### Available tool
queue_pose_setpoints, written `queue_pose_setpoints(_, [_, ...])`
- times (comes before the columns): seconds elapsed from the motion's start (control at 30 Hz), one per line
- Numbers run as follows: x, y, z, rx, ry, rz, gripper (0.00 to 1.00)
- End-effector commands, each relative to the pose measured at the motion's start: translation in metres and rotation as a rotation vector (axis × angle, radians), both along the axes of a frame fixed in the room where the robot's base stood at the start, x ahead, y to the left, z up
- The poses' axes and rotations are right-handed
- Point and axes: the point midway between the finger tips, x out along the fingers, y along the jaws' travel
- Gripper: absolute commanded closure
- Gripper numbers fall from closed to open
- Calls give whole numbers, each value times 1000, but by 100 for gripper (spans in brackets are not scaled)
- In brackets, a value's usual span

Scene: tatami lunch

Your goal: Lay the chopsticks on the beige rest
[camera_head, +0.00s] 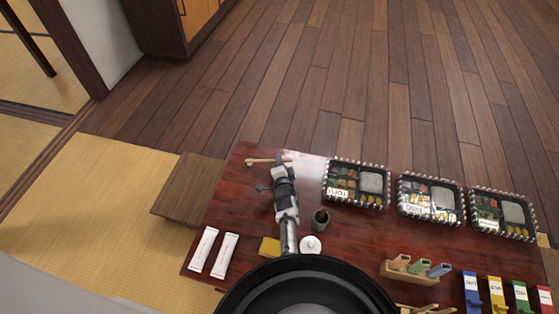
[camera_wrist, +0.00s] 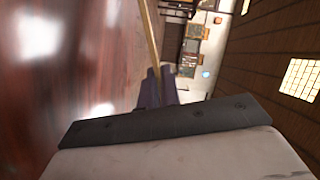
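My gripper (camera_head: 281,162) is at the far left part of the dark red table (camera_head: 255,205). It appears shut on thin tan chopsticks (camera_head: 260,161), which stick out crosswise to the left of the fingers. In the wrist view the dark fingers (camera_wrist: 158,88) are close together, and the tan chopsticks (camera_wrist: 150,30) run up from them. I cannot tell whether the chopsticks touch the table. I cannot make out the beige rest for certain; tan pieces (camera_head: 412,309) are cut off at the bottom edge of the head view.
Several boxed lunches (camera_head: 357,185) line the far edge. A dark cup (camera_head: 321,219), white lidded pot (camera_head: 311,245) and yellow block (camera_head: 269,247) stand near my arm. A tan rack (camera_head: 410,275) holds coloured pieces. Two white packets (camera_head: 203,249) lie at the left. Coloured boxes (camera_head: 471,291) stand at right.

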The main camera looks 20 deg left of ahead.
Motion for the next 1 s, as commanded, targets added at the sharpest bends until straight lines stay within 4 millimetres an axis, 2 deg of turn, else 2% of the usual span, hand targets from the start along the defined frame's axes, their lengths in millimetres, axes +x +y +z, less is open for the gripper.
queue_pose_setpoints(0.37, [0, 0, 0, 0, 0, 0, 100])
queue_pose_setpoints(0.6, [0, 0, 0, 0, 0, 0, 70])
queue_pose_setpoints(0.77, [0, 0, 0, 0, 0, 0, 70])
queue_pose_setpoints(0.93, [0, 0, 0, 0, 0, 0, 51])
queue_pose_setpoints(1.0, [0, 0, 0, 0, 0, 0, 48])
